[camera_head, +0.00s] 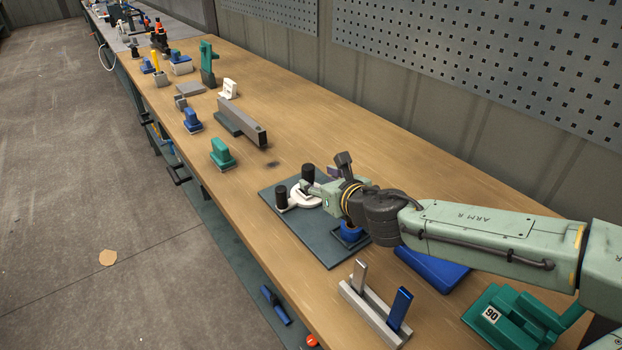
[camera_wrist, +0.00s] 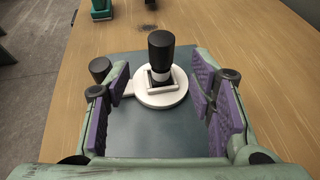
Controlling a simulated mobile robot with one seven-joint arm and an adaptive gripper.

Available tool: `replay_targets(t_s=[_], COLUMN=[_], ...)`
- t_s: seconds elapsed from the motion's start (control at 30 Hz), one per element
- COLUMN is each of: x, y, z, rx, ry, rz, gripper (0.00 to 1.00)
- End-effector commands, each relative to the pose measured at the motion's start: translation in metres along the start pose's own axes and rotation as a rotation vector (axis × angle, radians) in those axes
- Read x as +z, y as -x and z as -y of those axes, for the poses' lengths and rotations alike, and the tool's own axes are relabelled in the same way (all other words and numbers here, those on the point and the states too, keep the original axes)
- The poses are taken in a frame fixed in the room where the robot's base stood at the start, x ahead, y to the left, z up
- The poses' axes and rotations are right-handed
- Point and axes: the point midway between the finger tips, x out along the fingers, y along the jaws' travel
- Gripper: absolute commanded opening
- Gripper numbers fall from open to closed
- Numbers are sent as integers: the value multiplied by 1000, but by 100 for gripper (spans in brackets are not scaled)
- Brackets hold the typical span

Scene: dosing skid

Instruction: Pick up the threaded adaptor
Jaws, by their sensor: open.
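A black cylinder with a white collar (camera_wrist: 160,50) stands upright on a white round base (camera_wrist: 161,98) in the wrist view. I cannot tell whether this is the threaded adaptor; no thread is clear. A second, shorter black knob (camera_wrist: 100,69) stands to its left. In the head view the white base (camera_head: 302,199) sits on a dark plate (camera_head: 286,222), with the black cylinder (camera_head: 308,172) and the black knob (camera_head: 281,195) showing. My gripper (camera_wrist: 160,88) is open and empty, its purple pads on either side of the white base. It also shows in the head view (camera_head: 317,190), partly covering the plate.
A blue part (camera_head: 350,232) stands on the plate beneath my wrist. A grey holder (camera_head: 372,312) with upright bars and a green block marked 90 (camera_head: 510,318) are nearer. A green part (camera_head: 222,155) and a grey bar (camera_head: 241,121) lie farther along the wooden bench (camera_head: 300,110).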

Motion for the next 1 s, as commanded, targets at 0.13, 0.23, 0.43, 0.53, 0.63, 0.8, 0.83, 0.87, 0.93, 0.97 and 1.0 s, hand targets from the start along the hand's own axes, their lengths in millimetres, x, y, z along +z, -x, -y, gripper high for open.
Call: replay_targets(t_s=[0.13, 0.23, 0.43, 0.53, 0.63, 0.8, 0.83, 0.87, 0.93, 0.97, 1.0], x=[0, 0, 2, 2, 2, 2, 2, 2, 2, 2, 2], y=[-17, -23, -52, -65, -72, -72, -72, -72, -72, -72, -72], z=[0, 0, 0, 1, 1, 2, 1, 1, 1, 1, 1], rx=[0, 0, 3, 1, 1, -1, -1, -1, 0, 0, 0], ry=[-2, -3, -4, -4, -4, -3, -3, -3, -3, -3, -3], rz=[0, 0, 1, 1, 1, 0, 0, 1, 1, 1, 1], gripper=[50, 50, 50, 50, 50, 50, 50, 50, 45, 43, 40])
